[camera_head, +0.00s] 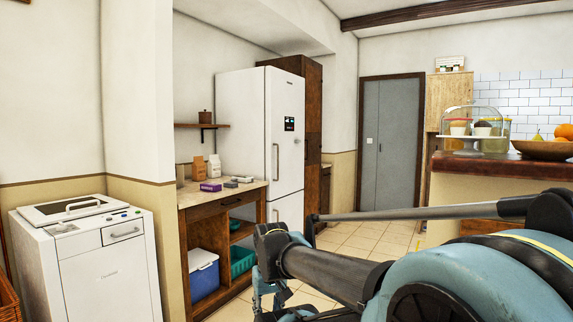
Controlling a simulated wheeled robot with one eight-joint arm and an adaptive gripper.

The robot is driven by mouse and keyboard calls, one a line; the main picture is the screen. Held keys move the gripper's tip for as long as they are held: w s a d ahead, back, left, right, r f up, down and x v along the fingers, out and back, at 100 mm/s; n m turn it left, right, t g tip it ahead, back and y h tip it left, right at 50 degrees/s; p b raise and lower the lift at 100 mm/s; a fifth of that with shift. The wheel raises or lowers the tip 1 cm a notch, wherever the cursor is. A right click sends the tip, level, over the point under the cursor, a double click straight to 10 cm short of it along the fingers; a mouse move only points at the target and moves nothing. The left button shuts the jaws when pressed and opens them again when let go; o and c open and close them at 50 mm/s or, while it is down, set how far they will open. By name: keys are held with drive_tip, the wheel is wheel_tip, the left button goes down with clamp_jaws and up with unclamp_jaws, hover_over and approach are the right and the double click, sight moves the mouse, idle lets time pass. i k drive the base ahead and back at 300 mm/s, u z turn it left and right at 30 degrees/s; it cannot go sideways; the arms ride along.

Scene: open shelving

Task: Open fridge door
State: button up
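The white fridge (243,125) stands upright in the middle of the view, past the wooden counter. Its tall upper door (288,112) looks closed and has a vertical handle (276,162) near its left edge. A small dark panel (290,124) is on this door. A lower door (287,208) has its own handle and also looks closed; its bottom is partly hidden by my arm. My arm reaches in from the lower right. Its far end, with my gripper (272,303), is at the bottom middle, nearer than the fridge and apart from it. The fingers are not clear.
A wooden counter (190,199) with small boxes on top and bins below stands left of the fridge. A white appliance (105,275) is at the near left. A counter (490,166) with a fruit bowl is at right. Tiled floor (365,240) lies open between them.

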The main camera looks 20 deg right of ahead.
sight(285, 91)
drive_tip(key=z, duration=0.25)
drive_tip(key=i, duration=1.4)
drive_tip(key=z, duration=0.35)
drive_tip(key=i, duration=1.65)
drive_tip(key=u, duration=0.15)
